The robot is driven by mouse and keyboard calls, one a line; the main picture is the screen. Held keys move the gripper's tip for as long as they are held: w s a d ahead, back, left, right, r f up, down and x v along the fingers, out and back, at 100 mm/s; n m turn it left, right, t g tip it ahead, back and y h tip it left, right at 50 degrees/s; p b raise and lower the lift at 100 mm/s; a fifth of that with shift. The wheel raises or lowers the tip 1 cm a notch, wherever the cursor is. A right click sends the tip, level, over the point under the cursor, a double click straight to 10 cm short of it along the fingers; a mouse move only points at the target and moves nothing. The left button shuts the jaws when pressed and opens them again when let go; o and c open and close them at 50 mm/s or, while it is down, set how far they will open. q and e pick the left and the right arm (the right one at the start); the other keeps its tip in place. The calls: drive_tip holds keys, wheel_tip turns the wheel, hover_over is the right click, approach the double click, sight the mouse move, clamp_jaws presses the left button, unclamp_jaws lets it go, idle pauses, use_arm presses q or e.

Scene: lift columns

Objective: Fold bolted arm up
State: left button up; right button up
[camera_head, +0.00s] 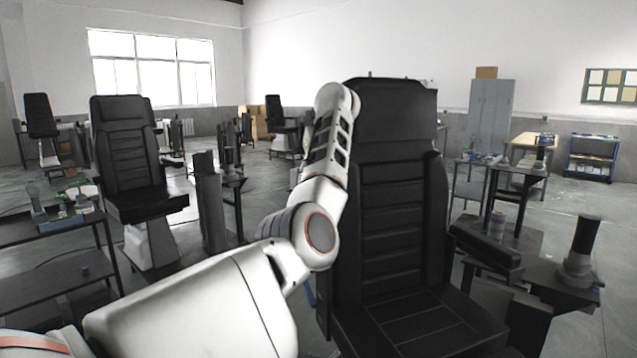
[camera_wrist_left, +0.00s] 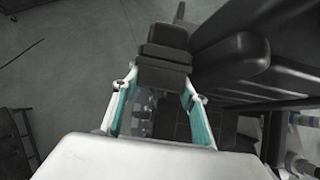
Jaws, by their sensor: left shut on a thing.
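A black padded chair (camera_head: 392,200) with a tall back stands in front of me. Its armrest on the right (camera_head: 485,247) lies roughly level beside the seat. My left arm reaches across the chair's left side in the head view and hides the armrest there; the left gripper is hidden in that view. In the left wrist view, my left gripper (camera_wrist_left: 160,82) has its fingers on both sides of a black armrest (camera_wrist_left: 165,45) and is shut on it. The armrest's exact tilt cannot be told. The chair's dark padding (camera_wrist_left: 235,60) is close on the right. My right gripper is not in view.
Another black chair (camera_head: 130,150) stands at the left behind a dark workbench (camera_head: 50,232). A grey cabinet (camera_head: 491,115) and blue cart (camera_head: 592,157) are farther back. Open floor shows between.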

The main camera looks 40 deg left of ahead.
use_arm(q)
drive_tip(key=shift+r, duration=0.4)
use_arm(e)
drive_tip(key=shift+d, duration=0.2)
use_arm(q)
drive_tip(key=o, duration=1.6)
drive_tip(key=shift+o, duration=0.2)
drive_tip(key=shift+s+d, duration=0.15)
drive_tip(key=shift+d, duration=0.1)
drive_tip(key=shift+a+f, duration=0.1)
drive_tip(key=shift+f, duration=0.05)
drive_tip(key=v, duration=1.2)
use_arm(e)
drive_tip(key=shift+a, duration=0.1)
